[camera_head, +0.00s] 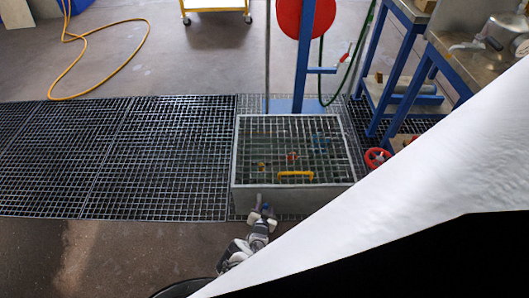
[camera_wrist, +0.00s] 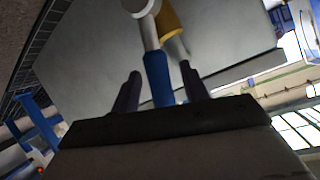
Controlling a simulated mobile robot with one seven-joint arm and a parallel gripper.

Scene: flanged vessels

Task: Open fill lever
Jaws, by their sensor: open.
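In the wrist view a lever with a blue sleeve (camera_wrist: 157,78) and a grey metal stem reaches down between my two fingers. My gripper (camera_wrist: 160,85) is open, with one dark finger on each side of the sleeve and small gaps visible. The stem leads up to a round whitish end (camera_wrist: 140,7), with a yellow part (camera_wrist: 171,20) beside it. I cannot tell for sure that this is the fill lever. In the head view my gripper (camera_head: 262,211) is at the front face of a grated metal box (camera_head: 290,199). The lever is too small there to make out.
A yellow handle (camera_head: 296,175) shows at the box's front top. Dark floor grating (camera_head: 120,155) lies left of the box. A red handwheel (camera_head: 377,158) and blue-framed benches (camera_head: 400,60) stand to the right. A large white surface covers the lower right of the head view.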

